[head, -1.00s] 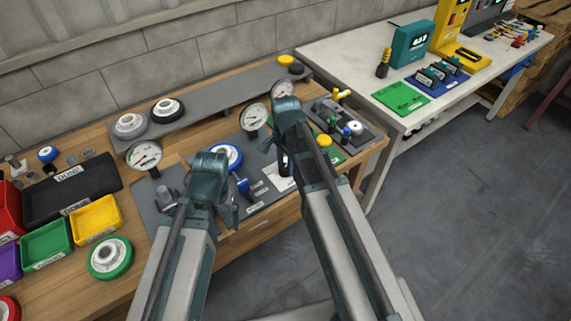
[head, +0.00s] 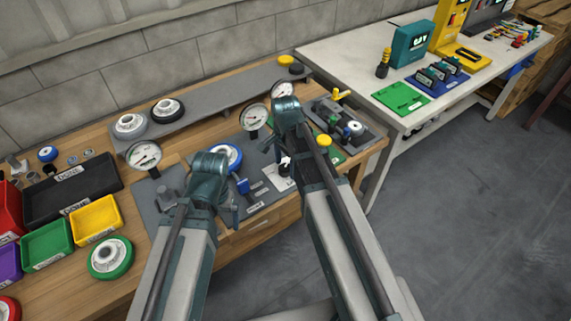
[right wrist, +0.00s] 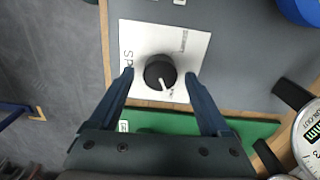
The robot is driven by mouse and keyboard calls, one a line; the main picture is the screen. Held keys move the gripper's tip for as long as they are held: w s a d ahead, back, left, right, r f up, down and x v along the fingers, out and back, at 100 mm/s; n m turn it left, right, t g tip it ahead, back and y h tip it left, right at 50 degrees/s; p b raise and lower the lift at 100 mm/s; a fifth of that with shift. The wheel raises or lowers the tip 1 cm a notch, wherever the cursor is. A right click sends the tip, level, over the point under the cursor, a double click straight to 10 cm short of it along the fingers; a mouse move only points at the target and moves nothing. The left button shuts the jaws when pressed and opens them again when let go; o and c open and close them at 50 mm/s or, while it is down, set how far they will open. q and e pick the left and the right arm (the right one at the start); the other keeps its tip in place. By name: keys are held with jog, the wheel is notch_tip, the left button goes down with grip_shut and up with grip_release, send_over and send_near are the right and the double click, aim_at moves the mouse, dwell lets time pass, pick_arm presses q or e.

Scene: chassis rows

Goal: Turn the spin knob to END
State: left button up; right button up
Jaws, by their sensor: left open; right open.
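The spin knob (right wrist: 160,72) is a round black knob with a white pointer line, on a white label plate (right wrist: 132,38) that also shows in the head view (head: 273,178). In the right wrist view, the pointer aims down and slightly right. My right gripper (right wrist: 158,76) is open, with one finger on each side of the knob and a gap visible on both sides. Part of the plate's lettering reads "SP"; I cannot read an END mark.
A blue-rimmed wheel (head: 228,157) and several dial gauges (head: 144,155) are near the grippers. A green plate (right wrist: 165,124) lies beside the knob's label. Colored bins (head: 97,220) stand at the left. The grey floor at the right is clear.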

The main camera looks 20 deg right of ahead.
aim_at(286, 167)
pick_arm(q)
notch_tip(286, 167, up, 14)
jog(key=p, duration=1.3)
jog(key=shift+f+p, duration=0.15)
jog(key=shift+p, duration=0.15)
pick_arm(e)
notch_tip(286, 167, up, 14)
pick_arm(q)
jog(key=shift+f, duration=0.15)
pick_arm(e)
jog(key=shift+f, duration=0.25)
pick_arm(q)
notch_tip(286, 167, down, 13)
jog(key=b, duration=1.3)
jog(key=shift+f, duration=0.1)
pick_arm(e)
notch_tip(286, 167, down, 13)
jog(key=shift+f, duration=0.15)
jog(key=shift+r, duration=0.2)
